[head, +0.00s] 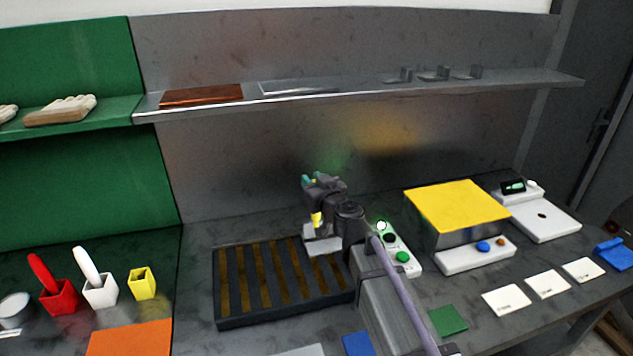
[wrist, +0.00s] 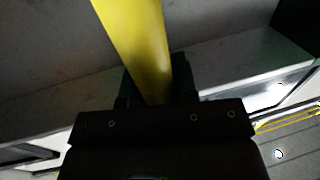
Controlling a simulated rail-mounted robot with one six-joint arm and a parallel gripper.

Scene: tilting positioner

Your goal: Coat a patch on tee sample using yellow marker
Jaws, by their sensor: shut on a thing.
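My gripper (head: 311,181) is shut on the yellow marker (head: 317,220), with teal fingertips around its upper part. The marker points down in the head view. In the wrist view the yellow marker (wrist: 138,40) runs from between the dark fingers (wrist: 155,90) to the top edge; its tip is out of view. A pale grey piece (head: 322,245), which looks like the tee sample, sits just below the marker. Whether the marker touches it cannot be told. My arm hides part of this area. The yellow holder (head: 143,284) at the left appears empty.
A dark slatted tray (head: 285,314) lies left of my arm. A red holder (head: 60,298) and white holder (head: 100,292) hold markers. A button panel (head: 402,257) and a yellow-topped box (head: 457,206) stand to the right. A shelf (head: 360,87) runs along the back wall.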

